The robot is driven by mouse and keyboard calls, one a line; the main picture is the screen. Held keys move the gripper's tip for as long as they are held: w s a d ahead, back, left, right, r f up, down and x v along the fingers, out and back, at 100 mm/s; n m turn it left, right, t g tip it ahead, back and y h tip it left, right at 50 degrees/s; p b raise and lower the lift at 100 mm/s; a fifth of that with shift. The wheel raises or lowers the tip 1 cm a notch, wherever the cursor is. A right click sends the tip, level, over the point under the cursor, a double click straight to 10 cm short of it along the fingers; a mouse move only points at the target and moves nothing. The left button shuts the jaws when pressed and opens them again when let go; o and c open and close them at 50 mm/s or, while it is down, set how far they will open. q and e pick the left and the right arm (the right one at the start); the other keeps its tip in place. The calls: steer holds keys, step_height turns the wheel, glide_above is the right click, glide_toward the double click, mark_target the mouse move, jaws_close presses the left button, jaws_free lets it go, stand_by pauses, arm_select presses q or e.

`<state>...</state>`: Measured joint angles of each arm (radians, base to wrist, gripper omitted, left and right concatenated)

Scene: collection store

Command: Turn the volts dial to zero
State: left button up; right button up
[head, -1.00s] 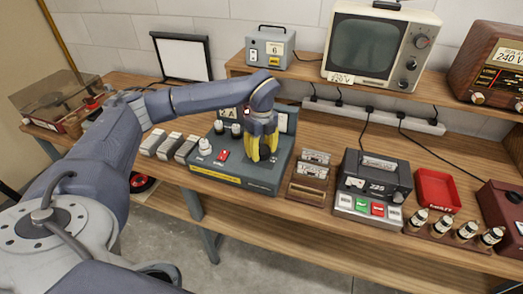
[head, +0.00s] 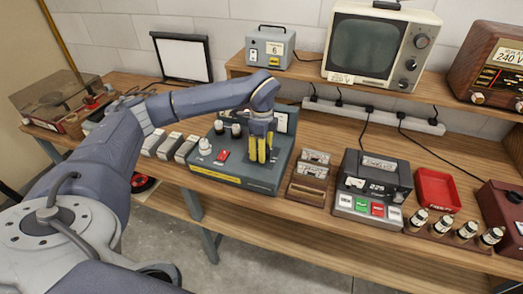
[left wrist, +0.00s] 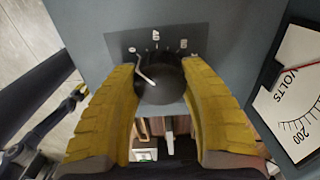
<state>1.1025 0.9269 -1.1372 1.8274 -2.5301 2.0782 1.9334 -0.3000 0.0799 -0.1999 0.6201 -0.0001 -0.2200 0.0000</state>
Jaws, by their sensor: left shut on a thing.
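The grey-blue power supply panel (head: 235,183) stands on the bench in the head view. My left gripper (head: 262,158) is over its right part, fingers pointing down. In the left wrist view the black volts dial (left wrist: 162,80) sits between the yellow fingers of my left gripper (left wrist: 165,95), which are closed around it. A pale pointer line on the dial points to the upper left. Scale marks run above the dial. The volts meter (left wrist: 295,105) shows at the right, with a red needle and 200 at its lower end.
A white knob (head: 205,147) and a red switch (head: 223,155) sit left of the gripper on the panel. Cassettes (head: 313,163), a black tape unit (head: 375,178) and a red tray (head: 436,189) stand to the right.

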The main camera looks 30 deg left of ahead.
stand_by(0.4)
arm_select(q)
steer(key=o, duration=1.3)
step_height(320, 180, up, 12)
